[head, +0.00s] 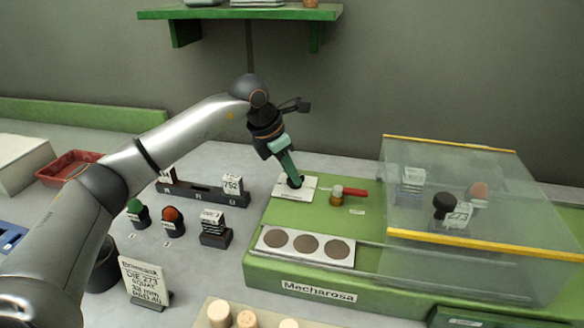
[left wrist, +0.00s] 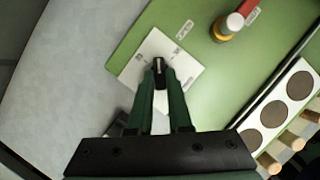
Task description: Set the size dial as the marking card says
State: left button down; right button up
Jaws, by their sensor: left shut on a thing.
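The size dial is a small dark knob (left wrist: 158,67) on a white plate (head: 309,185) with small marks. The plate lies on the green machine bed and also shows in the left wrist view (left wrist: 188,68). My left gripper (head: 294,180) comes down from above, its green fingers shut on the knob. The knob's pointing direction is too small to read surely. The marking card (head: 145,283) stands upright at the front left. My right gripper is not in view.
A red-handled tool with a brass head (head: 337,196) lies right of the dial. A clear cover with yellow edges (head: 480,239) stands farther right. A plate with three brown discs (head: 275,238) is in front. Stamps and a dark rack (head: 200,191) stand left.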

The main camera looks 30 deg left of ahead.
pick_arm(q)
jog(key=shift+w+r+m+p, duration=0.1)
jog(key=shift+r+m+p, duration=0.1)
jog(key=shift+m+p, duration=0.5)
jog(key=shift+a+m+g+h+p, duration=0.1)
jog(key=shift+m+g+h+p, duration=0.35)
jog(key=shift+m, duration=0.65)
jog(key=shift+w+m+g+h+p, duration=0.15)
jog(key=shift+m+g+h+p, duration=0.15)
jog(key=shift+m, duration=0.6)
jog(key=shift+m+g, duration=0.25)
jog(key=shift+m, duration=0.35)
jog(key=shift+w+a+f+m+g+p, duration=0.1)
jog(key=shift+m+g+p, duration=0.3)
jog(key=shift+m, duration=0.5)
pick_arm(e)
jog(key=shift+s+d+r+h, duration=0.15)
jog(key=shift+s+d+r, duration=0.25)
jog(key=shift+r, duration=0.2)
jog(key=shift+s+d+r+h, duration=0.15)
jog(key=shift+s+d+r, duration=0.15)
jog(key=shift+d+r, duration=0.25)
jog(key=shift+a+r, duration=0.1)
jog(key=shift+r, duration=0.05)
pick_arm(q)
jog(key=c, duration=0.8)
grip_release()
jog(key=shift+f, duration=0.1)
jog(key=shift+c, duration=0.2)
